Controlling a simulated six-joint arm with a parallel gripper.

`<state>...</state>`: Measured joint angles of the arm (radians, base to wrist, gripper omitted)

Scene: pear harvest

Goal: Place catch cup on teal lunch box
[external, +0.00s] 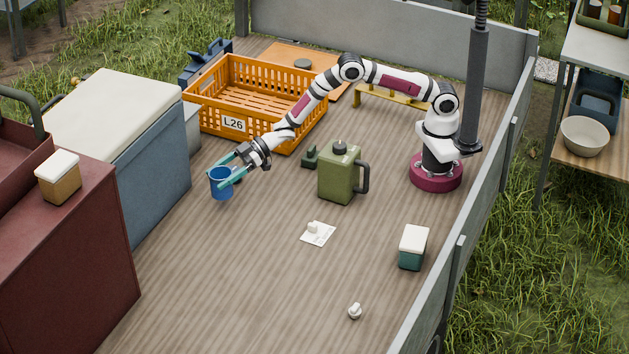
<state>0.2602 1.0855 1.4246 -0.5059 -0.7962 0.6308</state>
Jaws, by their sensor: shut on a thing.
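The catch cup (222,188) is a blue cup at the left of the wooden deck, upright. My gripper (224,174) has its teal fingers shut on the cup near its rim. Whether the cup's base touches the deck I cannot tell. The teal lunch box (410,256) has a teal body and a white lid, and stands on the deck at the right, near the side wall. Its lid is bare. My gripper and the cup are far to the left of it.
A green jerrycan (338,180) stands mid-deck between cup and lunch box. A white card (318,233) with a small object and a small white item (355,311) lie in front. An orange crate (218,118) labelled L26 is behind. A blue chest (150,175) stands left.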

